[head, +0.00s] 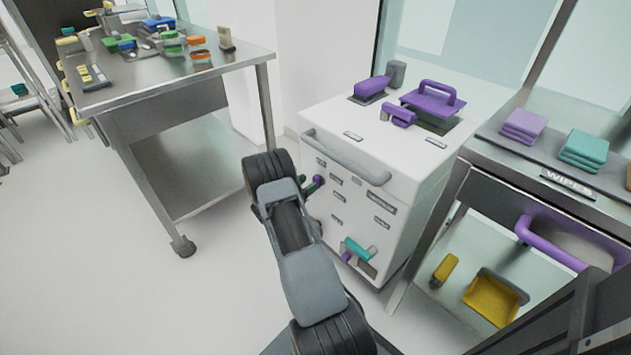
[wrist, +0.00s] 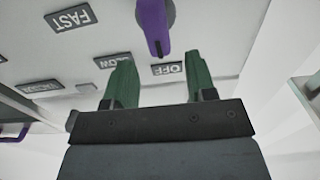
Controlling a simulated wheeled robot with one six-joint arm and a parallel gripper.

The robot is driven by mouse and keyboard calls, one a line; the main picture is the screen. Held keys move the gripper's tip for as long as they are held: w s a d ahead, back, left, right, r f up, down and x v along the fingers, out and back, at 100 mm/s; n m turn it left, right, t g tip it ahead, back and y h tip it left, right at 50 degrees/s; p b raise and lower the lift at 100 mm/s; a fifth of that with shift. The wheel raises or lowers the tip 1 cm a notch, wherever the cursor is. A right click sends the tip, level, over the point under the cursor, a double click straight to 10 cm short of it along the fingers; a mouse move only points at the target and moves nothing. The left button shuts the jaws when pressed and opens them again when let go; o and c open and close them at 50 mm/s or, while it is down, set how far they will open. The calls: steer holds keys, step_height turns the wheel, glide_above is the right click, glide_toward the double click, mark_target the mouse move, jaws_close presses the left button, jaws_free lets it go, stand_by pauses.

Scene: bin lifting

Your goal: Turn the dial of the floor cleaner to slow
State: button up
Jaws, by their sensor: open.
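The floor cleaner is a white box (head: 408,178) with a grey bar handle across its front top edge. Its purple dial (wrist: 155,25) is on the front face, partly cut off at the top of the wrist view; it also shows in the head view (head: 319,181). The dial's narrow end points at the OFF label (wrist: 168,69). The partly hidden SLOW label (wrist: 104,62) is left of it and the FAST label (wrist: 71,18) further left. My gripper (wrist: 159,72) is open and empty, its green fingers facing the panel, just short of the dial, which lies between their lines.
The grey bar handle (head: 345,157) juts out above the dial. A teal lever (head: 357,249) sits lower on the front. A steel table (head: 120,92) with several small items stands left. A cart (head: 500,145) with cloths stands close on the right. Floor at left is clear.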

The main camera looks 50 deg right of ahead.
mark_target(314, 179)
steer(key=shift+s+d+b, duration=0.15)
steer(key=shift+d+b, duration=0.25)
steer(key=shift+d, duration=2)
steer(key=c, duration=0.7)
steer(key=shift+o, duration=0.2)
